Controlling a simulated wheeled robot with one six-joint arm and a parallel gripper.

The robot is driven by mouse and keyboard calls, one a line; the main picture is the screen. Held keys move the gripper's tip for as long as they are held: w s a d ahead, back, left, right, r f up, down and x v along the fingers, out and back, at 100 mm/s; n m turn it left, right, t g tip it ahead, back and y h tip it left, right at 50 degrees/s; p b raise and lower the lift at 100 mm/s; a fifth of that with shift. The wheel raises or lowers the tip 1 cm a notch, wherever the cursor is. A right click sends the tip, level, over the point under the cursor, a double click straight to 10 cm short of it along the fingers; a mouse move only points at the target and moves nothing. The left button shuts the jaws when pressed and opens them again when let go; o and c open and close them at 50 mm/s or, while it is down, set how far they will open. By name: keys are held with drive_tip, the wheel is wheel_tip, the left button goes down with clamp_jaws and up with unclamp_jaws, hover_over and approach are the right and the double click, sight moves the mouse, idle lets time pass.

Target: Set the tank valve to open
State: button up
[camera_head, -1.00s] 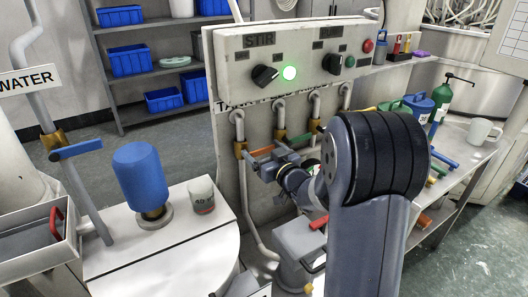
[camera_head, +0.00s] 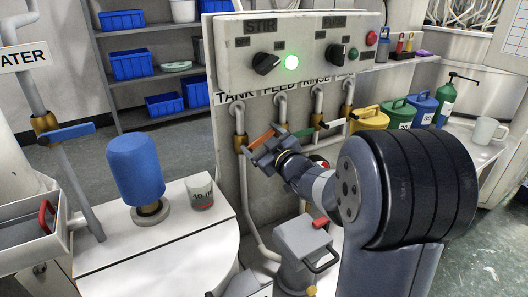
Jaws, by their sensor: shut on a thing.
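The tank valve is the leftmost one under the panel, below the word TANK. Its brass body (camera_head: 240,144) sits on a grey pipe. Its orange lever (camera_head: 261,139) points sideways to the right and slants slightly up in the picture, across the line of the pipe. My gripper (camera_head: 268,148) is at the lever from the front right and is shut on it. The fingers partly hide the lever, and the exact grip is hard to see.
Valves with a green lever (camera_head: 303,133) and a white lever (camera_head: 333,124) are close on the right. The panel (camera_head: 300,50) with knobs and a lit green lamp (camera_head: 292,62) is above. A grey box with a handle (camera_head: 303,240) stands below. Coloured cans stand at right.

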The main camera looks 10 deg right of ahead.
drive_tip(key=shift+s+a+r+n+b, duration=0.25)
drive_tip(key=shift+a+n+b, duration=0.4)
drive_tip(key=shift+n+b, duration=1.15)
drive_tip(key=shift+s+a+r+n+b, duration=0.25)
drive_tip(key=shift+a+n+b, duration=0.4)
drive_tip(key=shift+n+b, duration=1.1)
drive_tip(key=shift+s+a+r+n+b, duration=0.2)
drive_tip(key=shift+a+n+b, duration=0.7)
drive_tip(key=shift+n, duration=1.55)
drive_tip(key=shift+d, duration=0.25)
drive_tip(key=o, duration=1.2)
drive_tip(key=shift+o, duration=0.2)
drive_tip(key=shift+r, duration=0.1)
drive_tip(key=p+v, duration=0.1)
drive_tip(key=v, duration=0.9)
drive_tip(key=shift+s, duration=0.35)
